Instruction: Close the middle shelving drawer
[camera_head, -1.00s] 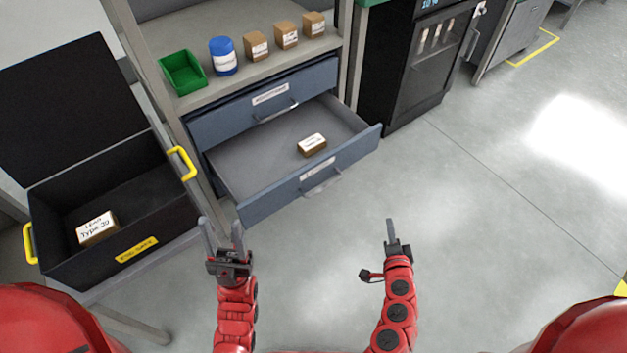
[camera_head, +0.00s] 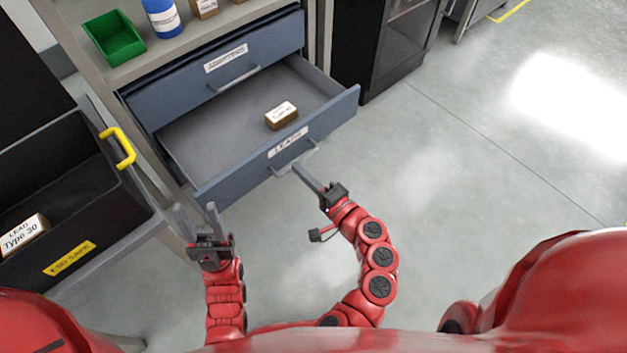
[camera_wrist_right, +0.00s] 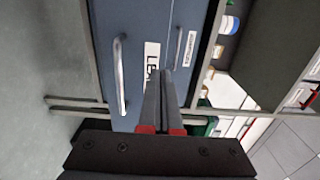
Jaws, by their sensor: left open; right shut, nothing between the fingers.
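The blue-grey drawer (camera_head: 232,172) labelled LEADS stands pulled out below a shut upper drawer (camera_head: 210,84). A small box (camera_head: 282,115) lies inside it. My right gripper (camera_head: 299,168) is shut and empty, with its tips at or very near the drawer's front by the handle (camera_head: 300,160); I cannot tell if they touch. In the right wrist view the shut fingers (camera_wrist_right: 160,82) point at the drawer front (camera_wrist_right: 138,40), beside the handle (camera_wrist_right: 119,75). My left gripper (camera_head: 196,217) is open and empty, in front of the drawer's left corner.
A black bin (camera_head: 85,195) with a yellow handle (camera_head: 118,147) and a Type 30 box (camera_head: 22,236) stands at the left. A green tray (camera_head: 113,37) and blue-white bottle (camera_head: 161,17) sit on the shelf above. The floor at right is clear.

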